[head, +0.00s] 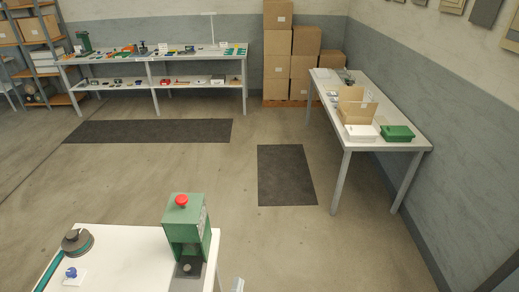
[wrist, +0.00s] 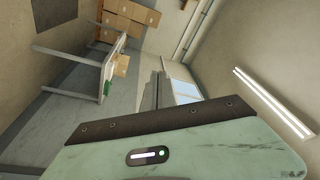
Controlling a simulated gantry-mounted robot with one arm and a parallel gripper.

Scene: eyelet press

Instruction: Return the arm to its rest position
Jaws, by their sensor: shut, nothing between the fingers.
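My gripper (wrist: 158,88) shows in the wrist view as grey fingers beyond a pale green housing with a dark band and a small lit indicator. The fingers are together with nothing between them. The wrist view is tilted, looking across the room, and the fingers touch nothing that I can see. In the head view, a small pale piece shows at the bottom edge, right of the near table; I cannot tell what it is. The green eyelet press (head: 186,232) with a red knob stands on the white near table (head: 125,240).
A round dark device (head: 77,241) and a small blue part on a white plate (head: 71,274) sit on the near table's left. A right-hand table (head: 365,103) holds a cardboard box, a white box and a green case (head: 397,133). A long workbench (head: 150,54) stands at the back.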

